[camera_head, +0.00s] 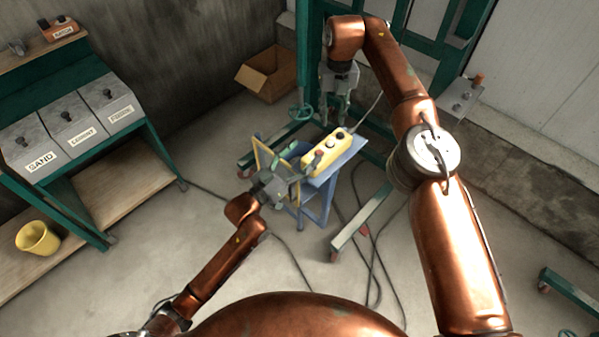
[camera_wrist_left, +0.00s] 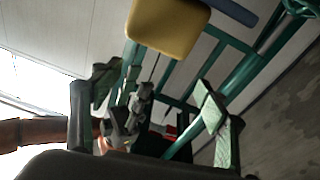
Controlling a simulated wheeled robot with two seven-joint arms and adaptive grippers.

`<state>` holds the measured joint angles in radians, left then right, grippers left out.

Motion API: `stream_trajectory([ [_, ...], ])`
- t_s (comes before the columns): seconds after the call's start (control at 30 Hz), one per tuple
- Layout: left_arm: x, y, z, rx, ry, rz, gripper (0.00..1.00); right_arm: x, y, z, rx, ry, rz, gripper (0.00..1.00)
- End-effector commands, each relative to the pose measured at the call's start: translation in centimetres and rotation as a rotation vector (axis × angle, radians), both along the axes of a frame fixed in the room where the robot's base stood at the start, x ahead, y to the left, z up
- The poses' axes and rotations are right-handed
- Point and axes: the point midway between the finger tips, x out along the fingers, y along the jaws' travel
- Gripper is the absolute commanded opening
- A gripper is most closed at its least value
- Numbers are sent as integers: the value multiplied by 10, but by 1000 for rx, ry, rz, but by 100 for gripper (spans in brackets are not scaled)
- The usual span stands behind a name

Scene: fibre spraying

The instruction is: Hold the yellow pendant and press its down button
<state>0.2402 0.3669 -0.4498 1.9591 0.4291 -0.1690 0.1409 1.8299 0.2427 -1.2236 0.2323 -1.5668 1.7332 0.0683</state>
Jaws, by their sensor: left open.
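The yellow pendant (camera_head: 333,148), a long box with buttons on top, lies on a small blue stand (camera_head: 325,174). My left gripper (camera_head: 300,164) is open beside the pendant's near left end, with nothing between its fingers. In the left wrist view, its two green-padded fingers (camera_wrist_left: 158,92) are spread wide, and the yellow pendant (camera_wrist_left: 170,26) shows above the gap. My right gripper (camera_head: 338,102) hangs pointing down beyond the pendant, near the green frame; its fingers are too small to judge. The button markings cannot be read.
A green frame (camera_head: 312,60) with a handwheel (camera_head: 301,113) stands behind the stand. A cardboard box (camera_head: 267,74) is on the floor at the back. Cables (camera_head: 371,250) run across the floor to the right.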

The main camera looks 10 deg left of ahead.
Motion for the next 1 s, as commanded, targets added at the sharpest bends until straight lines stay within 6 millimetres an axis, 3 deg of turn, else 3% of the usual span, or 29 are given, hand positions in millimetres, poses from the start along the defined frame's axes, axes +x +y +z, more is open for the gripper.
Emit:
stream_trajectory([
  [0.1, -25, 1, -28, 123, 32, 14, 68, 0, 0, 0, 0, 0, 0, 29],
  [0.3, -37, 2, -46, 215, 54, 29, 68, 0, 0, 0, 0, 0, 0, 29],
  [0.8, 15, -35, -47, 218, 55, 31, 68, 0, 0, 0, 0, 0, 0, 29],
  [1.0, 23, -41, -47, 218, 55, 31, 68, 0, 0, 0, 0, 0, 0, 29],
])
